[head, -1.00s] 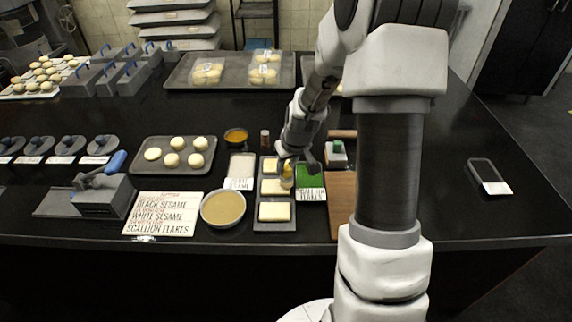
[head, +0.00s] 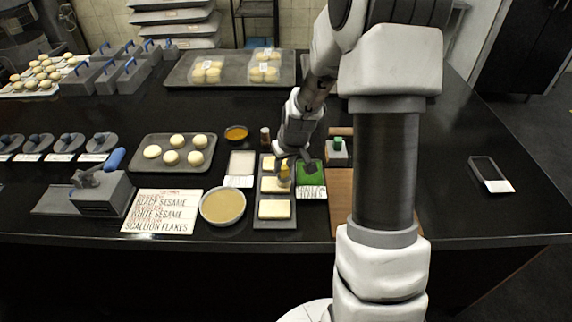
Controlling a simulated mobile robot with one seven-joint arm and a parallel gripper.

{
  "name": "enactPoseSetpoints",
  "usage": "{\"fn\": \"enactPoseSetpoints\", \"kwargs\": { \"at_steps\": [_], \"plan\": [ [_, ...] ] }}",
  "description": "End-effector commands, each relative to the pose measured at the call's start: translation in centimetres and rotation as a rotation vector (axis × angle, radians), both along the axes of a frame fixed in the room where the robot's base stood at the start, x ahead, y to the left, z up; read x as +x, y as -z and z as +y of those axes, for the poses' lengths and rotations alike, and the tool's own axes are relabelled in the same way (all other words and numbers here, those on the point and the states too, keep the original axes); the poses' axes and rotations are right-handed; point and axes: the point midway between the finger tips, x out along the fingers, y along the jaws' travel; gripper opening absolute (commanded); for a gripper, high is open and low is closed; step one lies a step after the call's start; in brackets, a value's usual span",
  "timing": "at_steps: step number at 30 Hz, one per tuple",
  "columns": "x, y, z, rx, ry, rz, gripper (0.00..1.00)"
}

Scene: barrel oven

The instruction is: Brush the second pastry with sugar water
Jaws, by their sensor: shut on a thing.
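A dark tray (head: 275,224) holds three pale rectangular pastries in a column: a near one (head: 274,208), a middle one (head: 270,186) and a far one (head: 269,163). My gripper (head: 288,164) is over the right side of this tray, between the middle and far pastries in the picture. It is shut on a small yellow-handled brush (head: 284,172) that points down at the middle pastry's right end. I cannot tell whether the bristles touch it. A round bowl of tan liquid (head: 222,206) stands left of the tray.
A white-topped container (head: 241,163) is left of the tray, and a green-filled one (head: 311,171) is close on its right. A small orange bowl (head: 236,134), a tray of round buns (head: 173,139) and a lettered sign (head: 162,211) are further left. The counter's right side is mostly clear.

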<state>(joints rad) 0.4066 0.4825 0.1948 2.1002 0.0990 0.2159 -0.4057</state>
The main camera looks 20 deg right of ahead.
Motion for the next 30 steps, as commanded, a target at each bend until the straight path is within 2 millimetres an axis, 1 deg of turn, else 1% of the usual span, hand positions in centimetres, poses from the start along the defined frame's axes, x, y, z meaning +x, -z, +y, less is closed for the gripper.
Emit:
{"fn": "enactPoseSetpoints", "kwargs": {
  "at_steps": [1, 9, 17, 30],
  "plan": [
    [0.2, 0.0, 0.4, 0.0, -0.003, -0.001, 0.0],
    [0.8, -0.1, 1.8, -0.001, -0.003, 0.0, 0.0],
    [1.0, -0.1, 2.4, 0.0, -0.001, -0.001, 0.0],
    [2.0, 0.0, 4.7, -0.001, -0.002, -0.001, 0.0]
  ]
}}
